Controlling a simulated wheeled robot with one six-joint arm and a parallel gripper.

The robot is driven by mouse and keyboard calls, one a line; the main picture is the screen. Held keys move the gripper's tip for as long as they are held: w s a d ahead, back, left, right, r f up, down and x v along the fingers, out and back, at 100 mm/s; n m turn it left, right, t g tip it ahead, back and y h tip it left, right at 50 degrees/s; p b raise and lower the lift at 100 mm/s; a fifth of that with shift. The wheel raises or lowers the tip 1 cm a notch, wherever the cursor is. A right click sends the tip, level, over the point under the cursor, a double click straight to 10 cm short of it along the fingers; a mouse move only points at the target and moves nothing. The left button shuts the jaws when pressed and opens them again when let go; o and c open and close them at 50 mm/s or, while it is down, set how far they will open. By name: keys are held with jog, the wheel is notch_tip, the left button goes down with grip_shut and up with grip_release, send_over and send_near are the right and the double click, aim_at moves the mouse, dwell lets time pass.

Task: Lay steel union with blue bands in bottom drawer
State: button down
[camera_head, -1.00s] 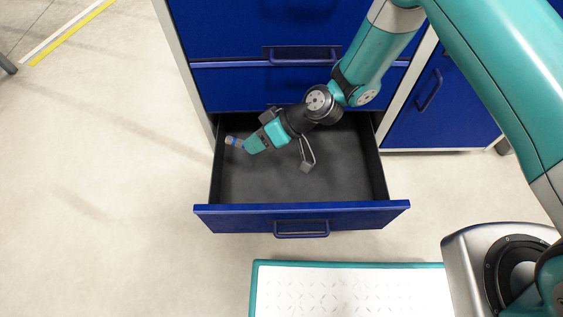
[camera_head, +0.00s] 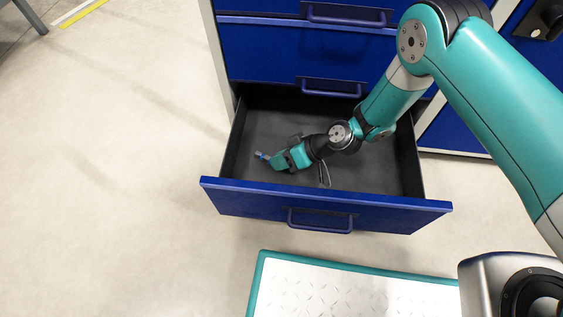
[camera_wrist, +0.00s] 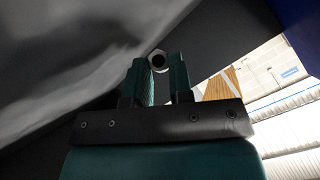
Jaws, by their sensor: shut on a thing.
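The steel union with blue bands (camera_head: 261,155) shows as a small piece at the tip of my gripper (camera_head: 272,160) in the head view. In the wrist view the union's round open end (camera_wrist: 158,61) sits between the two teal fingers of my gripper (camera_wrist: 161,72), which are shut on it. The bottom drawer (camera_head: 325,208) is pulled open, with a blue front and a dark grey floor. My gripper is inside it, toward the left side, low over the floor. I cannot tell whether the union touches the floor.
Closed blue drawers (camera_head: 300,65) stand above the open one. A white platform with a teal rim (camera_head: 330,265) lies in front of the drawer. The rest of the drawer floor looks bare. Open pale floor (camera_head: 110,170) is at the left.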

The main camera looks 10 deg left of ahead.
jog(key=shift+f, duration=0.1)
jog(key=shift+f+b, duration=0.3)
jog(key=shift+f, duration=0.35)
jog(key=c, duration=1)
grip_release()
jog(key=shift+r, duration=0.2)
jog(key=shift+w+d+r+p, duration=0.1)
jog(key=shift+d+r+p, duration=0.05)
jog(key=shift+r+p, duration=0.35)
jog(key=shift+d+r+p, duration=0.15)
jog(key=shift+r+p, duration=0.25)
jog(key=shift+r, duration=0.05)
jog(key=p+v, duration=0.5)
jog(key=v, duration=0.6)
